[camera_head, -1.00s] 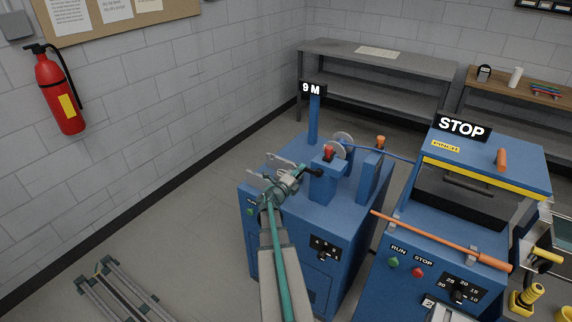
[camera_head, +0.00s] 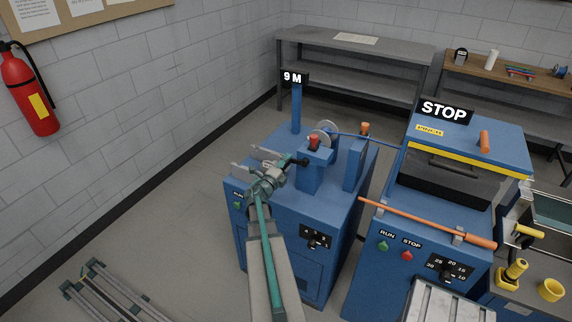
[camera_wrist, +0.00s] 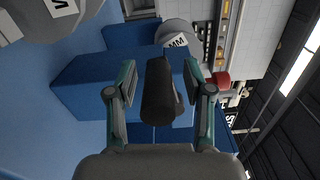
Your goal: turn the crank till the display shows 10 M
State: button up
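The display (camera_head: 293,78) reads 9 M on a blue post above the blue machine (camera_head: 280,235). The black crank (camera_head: 298,162) is at the machine's upper front, close to my gripper (camera_head: 266,178). In the wrist view, a black cylindrical crank handle (camera_wrist: 159,92) stands between the two fingers of my gripper (camera_wrist: 160,92). A gap shows on each side of the handle, so the fingers are open around it and not closed on it. Part of the crank is hidden behind my gripper in the head view.
A second blue machine (camera_head: 370,270) with a STOP sign (camera_head: 444,110) stands close on the right. An orange-handled bar (camera_head: 425,220) crosses its front. A red-topped post (camera_head: 314,143) is near the crank. Floor is free at left, beside a metal frame (camera_head: 115,292).

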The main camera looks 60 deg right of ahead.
jog(key=a, duration=1.2)
jog(key=shift+s, duration=0.15)
